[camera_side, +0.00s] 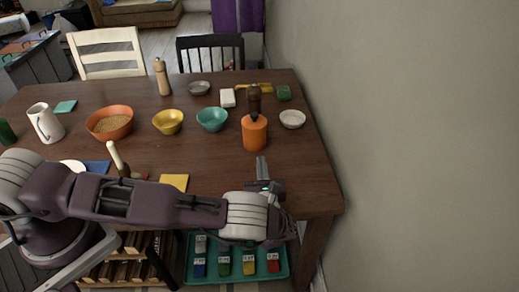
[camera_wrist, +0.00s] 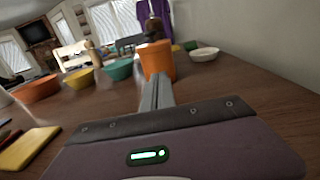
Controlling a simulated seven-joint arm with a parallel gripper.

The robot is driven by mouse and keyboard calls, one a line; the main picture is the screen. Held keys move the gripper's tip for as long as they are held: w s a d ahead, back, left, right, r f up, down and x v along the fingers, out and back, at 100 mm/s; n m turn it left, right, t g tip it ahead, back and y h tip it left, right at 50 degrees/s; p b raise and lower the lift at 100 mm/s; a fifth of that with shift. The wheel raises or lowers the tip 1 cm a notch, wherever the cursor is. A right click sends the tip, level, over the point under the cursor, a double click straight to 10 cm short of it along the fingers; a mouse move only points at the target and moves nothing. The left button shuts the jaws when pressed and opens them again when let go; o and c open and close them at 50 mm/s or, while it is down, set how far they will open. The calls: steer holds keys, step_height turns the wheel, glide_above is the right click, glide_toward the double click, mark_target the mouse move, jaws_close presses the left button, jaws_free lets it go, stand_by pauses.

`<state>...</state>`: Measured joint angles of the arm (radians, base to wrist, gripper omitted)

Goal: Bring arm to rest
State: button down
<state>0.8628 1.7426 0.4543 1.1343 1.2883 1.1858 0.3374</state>
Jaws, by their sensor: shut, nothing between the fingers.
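My gripper (camera_side: 262,168) is at the front right of the dark wooden table (camera_side: 220,160), its fingers pointing toward the table's far side. The fingers are together with nothing between them, as the wrist view (camera_wrist: 157,93) also shows. I cannot tell whether the fingertips touch the cup.
An orange bowl (camera_side: 109,123), yellow bowl (camera_side: 168,122), teal bowl (camera_side: 212,119) and white bowl (camera_side: 292,119) stand across the table. A white pitcher (camera_side: 45,124) is at left. A yellow block (camera_side: 174,182) lies near the front edge. A teal tray (camera_side: 236,280) holds several small items below. A wall (camera_side: 420,130) bounds the right.

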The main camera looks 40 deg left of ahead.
steer(key=v, duration=0.4)
steer(key=shift+s, duration=0.1)
steer(key=s+a+r+n+g+h, duration=0.1)
steer(key=s+a+r+n+g, duration=0.15)
steer(key=r+n+g, duration=0.35)
steer(key=s+a+r+n+g+h, duration=0.2)
steer(key=s+r+n, duration=0.25)
steer(key=r, duration=0.35)
steer(key=s+a+r+n+g+h, duration=0.1)
steer(key=s+a+r+n+g, duration=0.25)
steer(key=r+n, duration=0.3)
steer(key=s+d+r+n+t+h, duration=0.2)
steer(key=s+r+n+h, duration=0.2)
steer(key=s+r, duration=0.3)
steer(key=s+d+r+n+t+h, duration=0.2)
steer(key=s+r+n+h, duration=0.2)
steer(key=s, duration=0.9)
step_height(320, 180, up, 3)
steer(key=shift+s+d+f+n+h, duration=0.15)
steer(key=shift+s+d+n+h, duration=0.2)
steer(key=shift+n, duration=0.65)
steer(key=shift+a, duration=0.1)
